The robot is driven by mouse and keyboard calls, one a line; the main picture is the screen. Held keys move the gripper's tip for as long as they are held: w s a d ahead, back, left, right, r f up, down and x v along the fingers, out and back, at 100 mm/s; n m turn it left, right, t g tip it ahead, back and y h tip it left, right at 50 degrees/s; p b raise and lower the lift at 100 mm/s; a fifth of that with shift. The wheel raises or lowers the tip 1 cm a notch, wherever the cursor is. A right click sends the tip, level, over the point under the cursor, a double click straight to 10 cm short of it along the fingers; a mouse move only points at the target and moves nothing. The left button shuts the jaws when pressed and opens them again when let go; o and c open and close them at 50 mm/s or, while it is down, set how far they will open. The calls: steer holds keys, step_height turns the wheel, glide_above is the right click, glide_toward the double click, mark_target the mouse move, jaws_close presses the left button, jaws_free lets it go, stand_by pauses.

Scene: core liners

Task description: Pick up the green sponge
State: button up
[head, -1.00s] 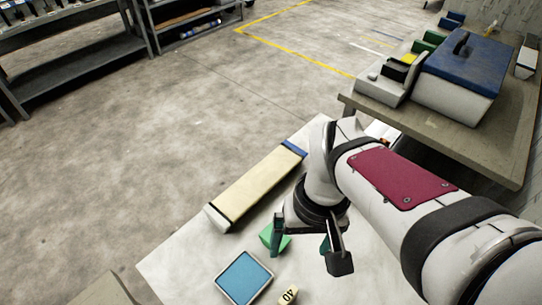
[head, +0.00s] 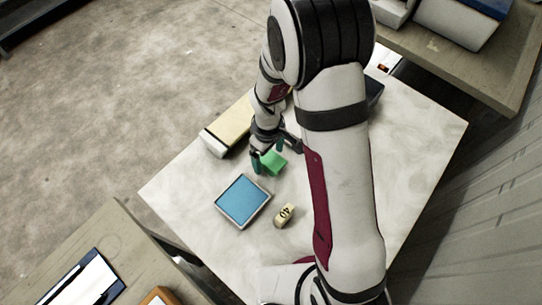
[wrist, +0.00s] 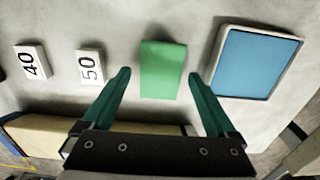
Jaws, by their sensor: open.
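The green sponge (head: 273,163) is a small block on the white table (head: 425,135), partly hidden by my gripper in the head view. In the wrist view the sponge (wrist: 163,72) lies ahead, between the lines of the two teal fingers. My gripper (wrist: 158,76) is open and empty, with one fingertip to the left of the sponge and one to the right in the picture. In the head view my gripper (head: 268,157) is right by the sponge. I cannot tell the exact height of the fingertips over the table.
A blue-topped tray (head: 228,218) lies close to the sponge. A long cream box (head: 227,130) lies behind my gripper. Table space at right is clear.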

mark_target(271, 157)
steer(key=shift+f, duration=0.5)
steer(key=c, duration=1.4)
steer(key=shift+r, duration=0.1)
steer(key=r, duration=0.4)
steer(key=shift+d+r, duration=0.2)
steer(key=shift+d, duration=0.05)
steer(key=s+d+r, duration=0.3)
steer(key=d+r, duration=0.3)
steer(key=d, duration=0.4)
steer(key=shift+s+d+r, duration=0.25)
steer(key=shift+s+d, duration=0.05)
